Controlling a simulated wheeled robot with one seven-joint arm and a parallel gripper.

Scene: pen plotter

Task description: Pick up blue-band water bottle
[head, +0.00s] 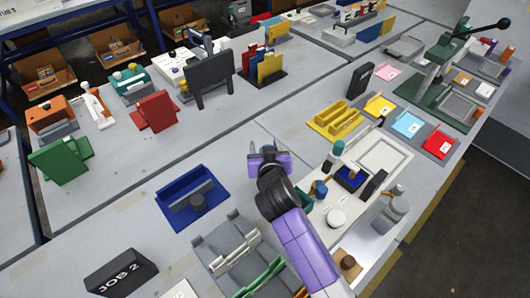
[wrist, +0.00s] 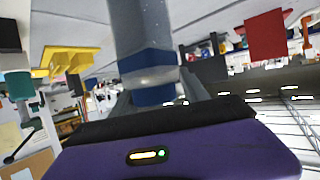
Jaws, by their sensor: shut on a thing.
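The blue-band water bottle (wrist: 142,28) fills the upper middle of the wrist view. It is a grey bottle with a dark blue band (wrist: 148,62) around it. My gripper (wrist: 158,90) is shut on it, with grey fingers on both sides of its lower visible part. Its far end runs out of the top of the wrist view. In the head view my purple gripper (head: 268,152) is over the middle of the grey table, and the bottle is mostly hidden there by the gripper and arm.
A blue tray (head: 183,184) lies left of my arm, and a yellow holder (head: 334,118) stands to the right beyond. A light board with small containers and a white tray (head: 381,158) is right of my arm. A grey bottle (head: 391,212) stands near the table edge.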

